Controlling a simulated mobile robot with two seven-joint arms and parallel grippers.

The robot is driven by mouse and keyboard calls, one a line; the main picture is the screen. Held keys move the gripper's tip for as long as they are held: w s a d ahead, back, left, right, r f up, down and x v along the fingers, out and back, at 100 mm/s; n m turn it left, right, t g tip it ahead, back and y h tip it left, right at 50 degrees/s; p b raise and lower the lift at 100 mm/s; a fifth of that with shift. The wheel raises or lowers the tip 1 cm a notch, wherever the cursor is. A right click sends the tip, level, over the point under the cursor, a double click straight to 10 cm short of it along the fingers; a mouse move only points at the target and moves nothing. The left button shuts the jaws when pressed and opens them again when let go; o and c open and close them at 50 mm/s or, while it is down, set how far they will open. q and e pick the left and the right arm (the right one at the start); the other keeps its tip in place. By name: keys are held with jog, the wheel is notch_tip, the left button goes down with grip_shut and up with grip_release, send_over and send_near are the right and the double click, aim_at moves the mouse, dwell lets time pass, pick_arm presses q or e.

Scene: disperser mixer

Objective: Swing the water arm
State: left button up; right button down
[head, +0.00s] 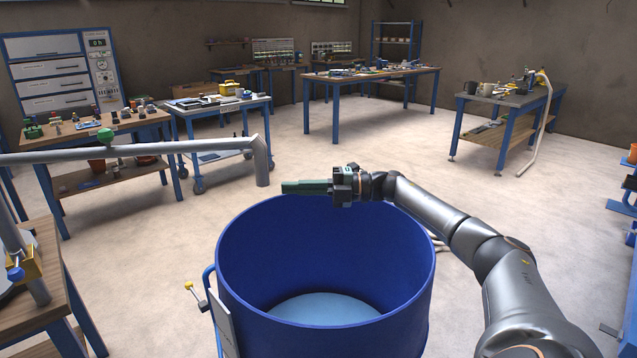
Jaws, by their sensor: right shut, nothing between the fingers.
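The water arm (170,147) is a grey pipe that comes in from the left edge and bends down to an outlet (262,172). Its outlet end hangs above and to the left of the blue tub's far rim. A green knob (106,136) sits on the pipe. The open blue tub (320,250) stands in the front middle, with pale blue at its bottom. My right gripper (290,187) is shut and empty above the tub's far rim, its green fingers pointing left towards the outlet. A small gap shows between fingertips and pipe. My left gripper is not in view.
A wooden bench (45,265) with a brass and blue fitting (22,266) on a post stands at the left front. A yellow-tipped lever (196,293) sticks out at the tub's left side. Benches line the back; the floor between is clear.

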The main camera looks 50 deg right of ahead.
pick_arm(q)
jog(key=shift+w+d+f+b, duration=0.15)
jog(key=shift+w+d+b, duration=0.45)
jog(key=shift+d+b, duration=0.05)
pick_arm(e)
jog(key=d, duration=0.6)
jog(key=shift+s+d, duration=0.2)
jog(key=shift+d, duration=0.15)
